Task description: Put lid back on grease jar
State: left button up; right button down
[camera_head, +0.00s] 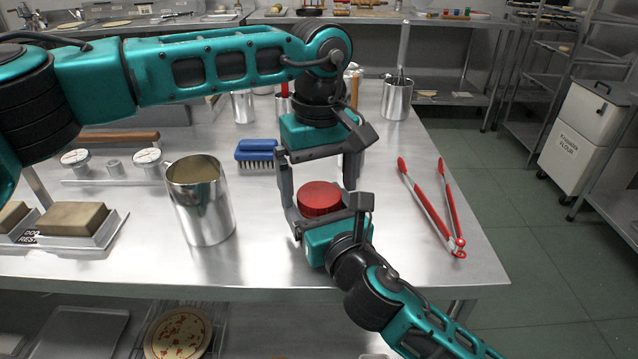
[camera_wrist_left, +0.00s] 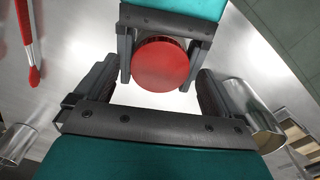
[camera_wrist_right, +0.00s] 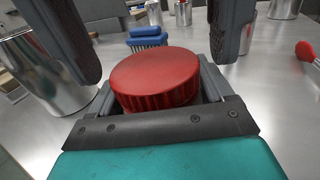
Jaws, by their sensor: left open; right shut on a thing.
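I cannot see whether anything is under the lid. An open steel vessel (camera_head: 203,208) stands upright left of the grippers. I cannot tell whether it is the grease jar.
A blue brush (camera_head: 257,152) lies behind the grippers. Red-tipped tongs (camera_head: 432,205) lie to the right. Bare steel table shows between the grippers and the tongs.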

pick_arm(q)
notch_tip(320, 180, up, 4)
jog(key=shift+f, duration=0.15)
jog(key=shift+c, duration=0.5)
